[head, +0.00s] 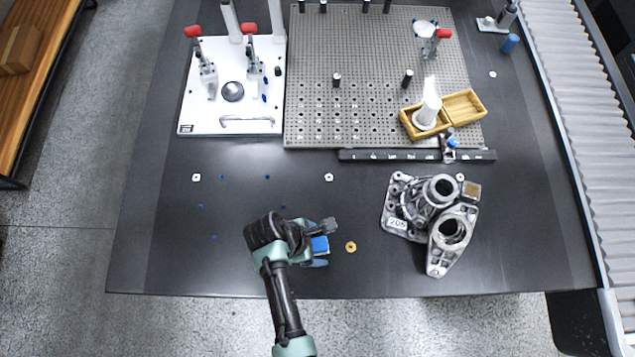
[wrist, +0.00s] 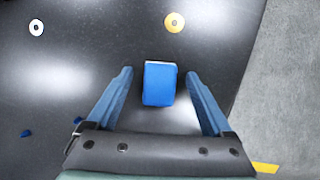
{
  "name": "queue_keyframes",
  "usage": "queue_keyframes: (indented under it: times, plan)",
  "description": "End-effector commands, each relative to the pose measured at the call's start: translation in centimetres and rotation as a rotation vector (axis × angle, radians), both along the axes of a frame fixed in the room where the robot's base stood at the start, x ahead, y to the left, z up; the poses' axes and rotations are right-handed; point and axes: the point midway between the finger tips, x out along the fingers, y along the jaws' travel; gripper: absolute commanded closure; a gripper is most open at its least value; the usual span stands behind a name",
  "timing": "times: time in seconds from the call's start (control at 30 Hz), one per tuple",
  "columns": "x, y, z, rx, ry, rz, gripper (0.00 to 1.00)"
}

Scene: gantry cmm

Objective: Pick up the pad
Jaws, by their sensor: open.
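The pad is a small blue block (wrist: 159,84) with a pale far edge, lying on the dark table. In the wrist view it sits between the two blue fingers of my open gripper (wrist: 160,90), with a gap on each side. In the head view the pad (head: 319,245) lies near the table's front edge, just right of my wrist. My gripper (head: 318,247) there is partly hidden by my own wrist.
A brass washer (head: 351,247) lies close to the right of the pad. A grey metal casting (head: 437,218) stands further right. A white fixture plate (head: 232,90) and a perforated plate (head: 345,75) are behind.

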Motion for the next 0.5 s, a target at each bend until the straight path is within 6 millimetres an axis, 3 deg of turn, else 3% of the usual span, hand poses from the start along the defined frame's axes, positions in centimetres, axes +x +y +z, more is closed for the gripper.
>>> queue_keyframes:
  times: [0.1,0.5]
  plan:
    - [0.01,0.01,0.04,0.0,0.0,0.0,0.17]
    - [0.01,0.03,0.06,0.0,0.0,0.0,0.89]
